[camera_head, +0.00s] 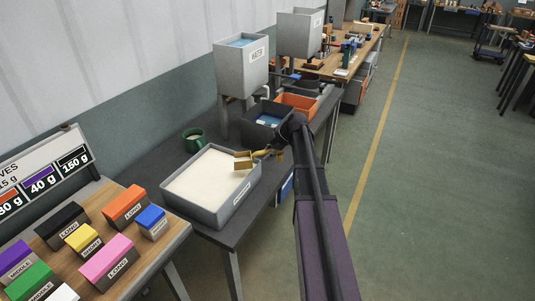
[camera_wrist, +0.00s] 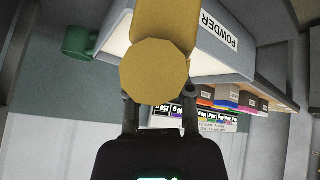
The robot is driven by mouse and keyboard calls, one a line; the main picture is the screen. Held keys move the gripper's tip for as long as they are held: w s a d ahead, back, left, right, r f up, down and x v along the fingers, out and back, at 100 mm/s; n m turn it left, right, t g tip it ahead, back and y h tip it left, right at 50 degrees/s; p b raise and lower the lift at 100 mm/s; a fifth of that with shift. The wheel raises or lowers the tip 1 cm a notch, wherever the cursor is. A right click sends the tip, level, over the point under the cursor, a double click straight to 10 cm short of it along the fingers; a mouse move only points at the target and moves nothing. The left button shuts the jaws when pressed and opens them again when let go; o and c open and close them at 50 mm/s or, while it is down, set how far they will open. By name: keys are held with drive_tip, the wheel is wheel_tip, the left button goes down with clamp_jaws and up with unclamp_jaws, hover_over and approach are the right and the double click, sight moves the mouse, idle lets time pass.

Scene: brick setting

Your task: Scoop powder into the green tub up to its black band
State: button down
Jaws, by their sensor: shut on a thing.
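A green tub (camera_head: 194,141) with a side handle stands on the dark table behind the powder tray. Its inside looks pale; its fill level and black band cannot be made out. It also shows in the wrist view (camera_wrist: 78,41). The grey tray (camera_head: 239,203) labelled POWDER holds white powder (camera_head: 205,181). My gripper (camera_head: 272,153) is shut on a yellow-brown scoop (camera_head: 243,160), which also fills the top middle of the wrist view (camera_wrist: 153,72). The scoop is at the tray's back right corner. Its height above the powder and its contents cannot be told.
A grey WATER hopper (camera_head: 241,68) on legs stands behind, with a dark bin (camera_head: 263,133) below and an orange bin (camera_head: 297,102) beside it. Several coloured blocks (camera_head: 107,261) lie on the wooden table at front left. The floor (camera_head: 440,190) at right is clear.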

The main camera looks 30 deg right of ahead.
drive_tip(key=shift+w+a+r+g+h+p, duration=0.25)
drive_tip(key=shift+a+r+h+p, duration=0.35)
drive_tip(key=shift+a+p, duration=0.3)
drive_tip(key=shift+w+a+r+g+h+p, duration=0.15)
drive_tip(key=shift+w+a+r+h+p, duration=0.15)
drive_tip(key=shift+a+r+h+p, duration=0.6)
drive_tip(key=shift+w+a+r+g+h+p, duration=0.25)
drive_tip(key=shift+a+r+p, duration=0.25)
drive_tip(key=shift+p, duration=0.75)
drive_tip(key=shift+w+a+r+g+h+p, duration=0.15)
drive_tip(key=shift+a+r+h+p, duration=0.15)
drive_tip(key=shift+a, duration=0.2)
drive_tip(key=shift+w+a+r+h+p, duration=0.15)
drive_tip(key=shift+a+h+p, duration=0.05)
drive_tip(key=shift+a+p, duration=0.25)
drive_tip(key=shift+w+a+r+g+h+p, duration=0.15)
drive_tip(key=shift+a+r+h+p, duration=0.15)
drive_tip(key=shift+a, duration=0.2)
drive_tip(key=shift+w+a+r+n+g+h+p, duration=0.1)
drive_tip(key=shift+w+a+r+h+p, duration=0.15)
drive_tip(key=shift+a, duration=0.3)
drive_tip(key=shift+w+a+r+n+g+h+p, duration=0.1)
drive_tip(key=shift+a+r+h+p, duration=0.15)
drive_tip(key=shift+a, duration=0.25)
drive_tip(key=shift+w+a+r+n+g+h+p, duration=0.15)
drive_tip(key=shift+a+h+p, duration=0.2)
drive_tip(key=shift+a, duration=0.2)
idle(0.3)
